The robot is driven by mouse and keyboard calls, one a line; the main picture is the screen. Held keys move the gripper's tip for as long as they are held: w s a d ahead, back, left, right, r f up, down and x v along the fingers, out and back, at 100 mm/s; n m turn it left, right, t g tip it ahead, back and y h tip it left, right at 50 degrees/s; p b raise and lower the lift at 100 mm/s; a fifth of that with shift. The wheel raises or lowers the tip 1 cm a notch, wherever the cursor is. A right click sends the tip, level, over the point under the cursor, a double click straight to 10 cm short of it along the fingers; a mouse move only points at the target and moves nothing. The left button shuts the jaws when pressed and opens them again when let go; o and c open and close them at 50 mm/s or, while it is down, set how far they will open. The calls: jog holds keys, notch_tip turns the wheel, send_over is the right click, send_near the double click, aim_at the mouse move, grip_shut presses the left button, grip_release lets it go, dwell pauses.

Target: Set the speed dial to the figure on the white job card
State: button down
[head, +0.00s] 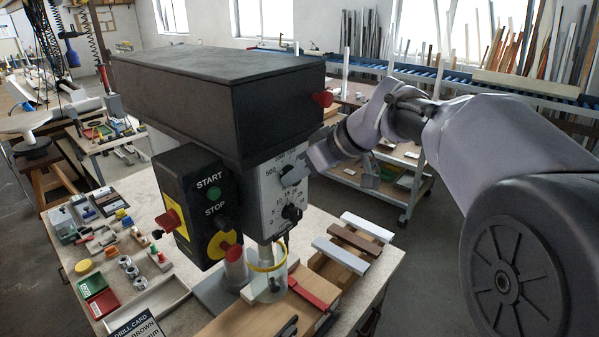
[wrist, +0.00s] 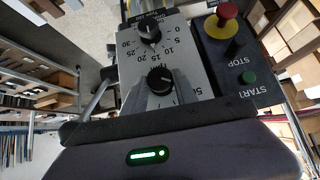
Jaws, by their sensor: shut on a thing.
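The speed dial, a black knob (wrist: 160,78), sits on the grey front plate (wrist: 190,50) of the drill press. The dial's setting cannot be made out. A card headed "DRILL CARD BROWN" (head: 143,325) lies at the bottom, cut off by the frame; no speed figure shows on it.
A second knob (head: 292,213), with a 0 to 30 scale, sits below. The START/STOP box (head: 200,205) with a red button stands to the left. A yellow ring guard (head: 267,262) surrounds the drill. Profiles (head: 340,255) lie on the bench at right.

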jog(key=shift+w+d+f+m+g+y+b, duration=0.15)
jog(key=shift+f+m+g+y+b, duration=0.25)
jog(key=shift+m+g+y+b, duration=1.3)
jog(key=shift+w+d+f+m+g+y+b, duration=0.15)
jog(key=shift+f+m+g+y, duration=0.3)
jog(key=shift+m+y, duration=2.55)
jog(key=shift+w+d+f+m+g+y+b, duration=0.1)
jog(key=shift+w+f+m+g+y+b, duration=0.2)
jog(key=shift+m+g+y+b, duration=1.4)
jog(key=shift+s+m+t+y+p, duration=0.1)
jog(key=shift+m+t+y+p, duration=0.55)
jog(key=shift+y, duration=0.35)
jog(key=c, duration=1)
grip_release()
